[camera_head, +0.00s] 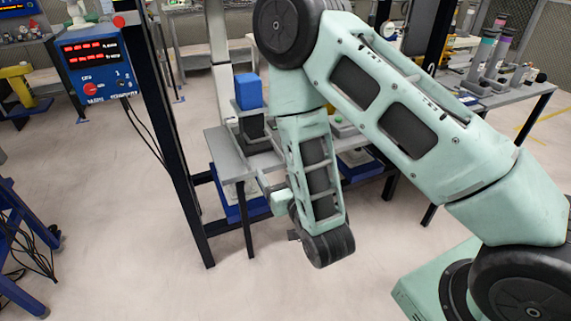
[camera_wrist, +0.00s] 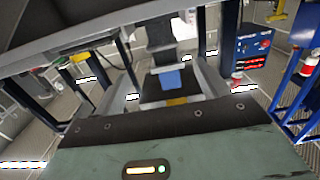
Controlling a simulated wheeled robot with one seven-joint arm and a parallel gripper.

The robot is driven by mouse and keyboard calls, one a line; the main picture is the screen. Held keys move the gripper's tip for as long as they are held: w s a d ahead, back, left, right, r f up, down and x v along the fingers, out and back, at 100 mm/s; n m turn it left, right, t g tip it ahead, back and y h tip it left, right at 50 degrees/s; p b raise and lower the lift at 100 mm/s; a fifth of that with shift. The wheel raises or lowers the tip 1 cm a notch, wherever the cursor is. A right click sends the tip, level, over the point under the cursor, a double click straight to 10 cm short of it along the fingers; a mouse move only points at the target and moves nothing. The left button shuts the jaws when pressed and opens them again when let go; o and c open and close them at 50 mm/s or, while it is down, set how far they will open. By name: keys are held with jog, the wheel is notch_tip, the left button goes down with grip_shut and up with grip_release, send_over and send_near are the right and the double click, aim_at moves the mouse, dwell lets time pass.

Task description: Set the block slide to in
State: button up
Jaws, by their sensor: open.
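A blue block (camera_head: 248,90) stands upright on a black mount (camera_head: 252,125) at the left end of a grey workbench (camera_head: 232,165). This is probably the block slide, but no in or out marking is legible. The wrist view is upside down, and there the blue block (camera_wrist: 172,78) shows near the centre, below the black mount (camera_wrist: 160,35). My gripper (camera_head: 268,183) hangs in front of the bench's near edge, lower than the block and apart from it. It is open, with nothing seen in it. My arm hides part of the bench top.
A blue control box (camera_head: 92,68) with red displays hangs on a dark upright post (camera_head: 172,130) left of the bench. Blue bins (camera_head: 237,200) sit beneath the bench. A blue frame (camera_head: 20,235) with cables stands at far left. The floor (camera_head: 110,220) between is clear.

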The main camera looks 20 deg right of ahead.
jog(key=shift+s+d+r+p, duration=0.1)
jog(key=shift+s+r+p, duration=0.1)
jog(key=shift+s+p, duration=0.75)
jog(key=shift+s, duration=0.1)
